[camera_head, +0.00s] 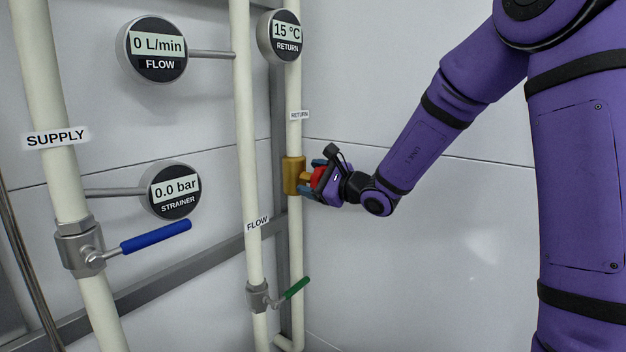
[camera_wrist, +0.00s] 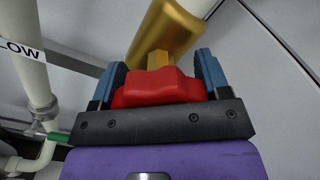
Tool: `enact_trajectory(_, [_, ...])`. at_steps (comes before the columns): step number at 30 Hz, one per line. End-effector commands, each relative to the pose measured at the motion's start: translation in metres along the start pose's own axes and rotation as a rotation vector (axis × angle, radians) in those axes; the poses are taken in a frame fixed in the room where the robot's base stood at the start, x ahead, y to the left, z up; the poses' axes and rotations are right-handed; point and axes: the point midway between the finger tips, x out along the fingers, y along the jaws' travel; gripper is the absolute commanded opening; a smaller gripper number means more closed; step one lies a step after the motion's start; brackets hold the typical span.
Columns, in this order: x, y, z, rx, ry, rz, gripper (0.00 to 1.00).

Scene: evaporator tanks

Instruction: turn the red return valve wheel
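The red return valve wheel (camera_wrist: 160,90) sits on a brass valve body (camera_head: 293,175) on the return pipe. In the head view only a little of the red wheel (camera_head: 318,177) shows behind my gripper. My gripper (camera_head: 316,178) reaches the valve from the right. In the wrist view, the blue fingers of my gripper (camera_wrist: 160,75) stand on either side of the wheel, with no clear gap at either side. A brass stem (camera_wrist: 160,59) joins the wheel to the valve body. The fingers' inner faces are partly hidden by the wheel.
A blue-handled supply valve (camera_head: 155,237) is at the left, and a green-handled flow valve (camera_head: 296,288) is below the brass valve. Gauges read 0 L/min (camera_head: 157,46), 15 °C (camera_head: 287,33) and 0.0 bar (camera_head: 175,190). The wall (camera_head: 430,270) right of the pipes is bare.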

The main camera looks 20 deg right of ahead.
Motion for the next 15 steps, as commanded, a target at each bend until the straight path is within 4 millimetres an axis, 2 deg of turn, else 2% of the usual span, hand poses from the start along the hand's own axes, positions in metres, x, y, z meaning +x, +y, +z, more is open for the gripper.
enact_trajectory(1, [-0.0001,0.0001,-0.0001,0.0,0.0,0.0,0.52])
enact_trajectory(2, [-0.0001,0.0001,-0.0001,0.0,0.0,0.0,0.46])
enact_trajectory(15, [-0.0001,0.0004,0.0001,0.084,0.0,0.001,0.46])
